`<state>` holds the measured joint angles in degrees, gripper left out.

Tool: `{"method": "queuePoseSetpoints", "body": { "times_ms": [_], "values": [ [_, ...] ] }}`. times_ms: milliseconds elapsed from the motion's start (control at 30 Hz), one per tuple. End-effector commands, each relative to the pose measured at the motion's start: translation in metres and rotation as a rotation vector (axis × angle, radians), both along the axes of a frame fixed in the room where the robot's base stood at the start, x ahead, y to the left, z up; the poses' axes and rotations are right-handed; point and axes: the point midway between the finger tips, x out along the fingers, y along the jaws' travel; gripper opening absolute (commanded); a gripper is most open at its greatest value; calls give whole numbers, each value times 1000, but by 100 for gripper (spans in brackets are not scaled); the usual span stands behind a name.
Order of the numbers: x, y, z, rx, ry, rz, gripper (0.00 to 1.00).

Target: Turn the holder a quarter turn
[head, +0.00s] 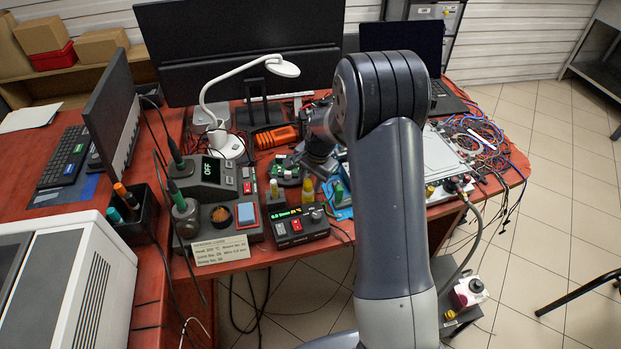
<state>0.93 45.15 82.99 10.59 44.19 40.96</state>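A small dark holder (285,173) with a green board on it stands on the red workbench, left of my wrist; I take this to be the task's holder. My gripper (318,164) hangs over the bench just right of the holder, close to it. It is small in the picture and partly merged with dark things behind it. I cannot tell whether it touches the holder or whether its fingers are open or shut. My own arm covers the bench to the right of the gripper.
A soldering station (208,180) with an OFF display stands left of the holder. A small box with a green display (297,226) stands in front. A white lamp (230,147) and an orange tool (277,136) are behind. Tangled wires (478,140) lie at right.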

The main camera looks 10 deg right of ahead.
Motion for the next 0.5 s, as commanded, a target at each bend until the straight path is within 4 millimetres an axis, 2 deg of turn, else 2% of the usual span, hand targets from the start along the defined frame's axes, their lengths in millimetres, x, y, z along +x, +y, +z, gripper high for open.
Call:
{"method": "queuePoseSetpoints", "body": {
  "times_ms": [133, 233, 500],
  "values": [
    [0, 0, 4, 0, -3, 0, 40],
    [-1, -2, 15, 0, -5, -1, 40],
    [-9, -9, 67, 0, -5, -2, 40]
  ]
}}
